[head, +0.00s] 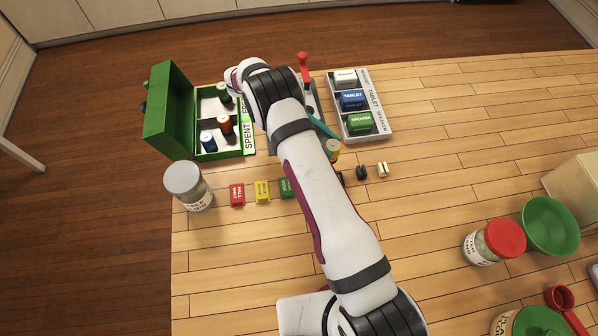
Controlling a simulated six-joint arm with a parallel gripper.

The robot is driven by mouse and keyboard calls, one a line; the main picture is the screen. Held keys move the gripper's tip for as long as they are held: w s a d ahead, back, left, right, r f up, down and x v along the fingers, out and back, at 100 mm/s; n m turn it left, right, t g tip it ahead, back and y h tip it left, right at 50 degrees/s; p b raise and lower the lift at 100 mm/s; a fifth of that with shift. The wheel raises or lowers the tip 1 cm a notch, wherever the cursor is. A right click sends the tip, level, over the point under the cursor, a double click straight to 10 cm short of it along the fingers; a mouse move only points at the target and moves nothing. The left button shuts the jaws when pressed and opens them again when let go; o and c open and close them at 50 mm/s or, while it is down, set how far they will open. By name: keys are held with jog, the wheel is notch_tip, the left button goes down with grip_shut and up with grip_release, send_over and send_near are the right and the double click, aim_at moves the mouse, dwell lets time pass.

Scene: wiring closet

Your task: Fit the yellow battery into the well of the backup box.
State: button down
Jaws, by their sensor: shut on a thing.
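The yellow battery (333,152), a short cylinder with a pale top, shows beside the right edge of my arm. My gripper (322,128) is mostly hidden behind my arm; only a teal part shows, just above the battery. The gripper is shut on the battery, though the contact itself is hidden. A grey unit (313,92) with a red lever (303,62) stands behind my wrist. It may be the backup box, but my arm covers much of it and I cannot see a well.
An open green case (168,112) marked SPENT holds several cylinders at left. A grey tray (385,130) holds labelled blocks. Small red, yellow and green blocks (237,195) lie near a grey-lidded jar (187,187). Small black and cream pieces (383,169) sit right of the battery. The right-centre table is clear.

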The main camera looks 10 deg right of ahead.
jog(key=w+r+n+t, duration=0.1)
jog(key=w+n+t, duration=0.2)
jog(key=w+r+n+t+h, duration=0.1)
jog(key=w+n+t, duration=0.2)
jog(key=w+t, duration=0.1)
jog(key=w+r+n+t+h, duration=0.1)
jog(key=w+r+n+t, duration=0.1)
jog(key=w+n+t, duration=0.1)
jog(key=shift+w+d+n+t, duration=0.15)
jog(key=shift+w+n+t, duration=0.25)
jog(key=shift+n+t, duration=0.1)
jog(key=w+a+r+n+t+y, duration=0.3)
jog(key=w+a+n+t+y, duration=0.2)
jog(key=w+n+t, duration=0.3)
jog(key=shift+w+a+r, duration=0.25)
jog(key=shift+w+a, duration=0.05)
jog(key=shift+a, duration=0.15)
jog(key=shift+s+a+f, duration=0.1)
jog(key=shift+f, duration=1.3)
jog(key=shift+s+f, duration=0.1)
jog(key=shift+f, duration=1.3)
jog(key=shift+f, duration=2.35)
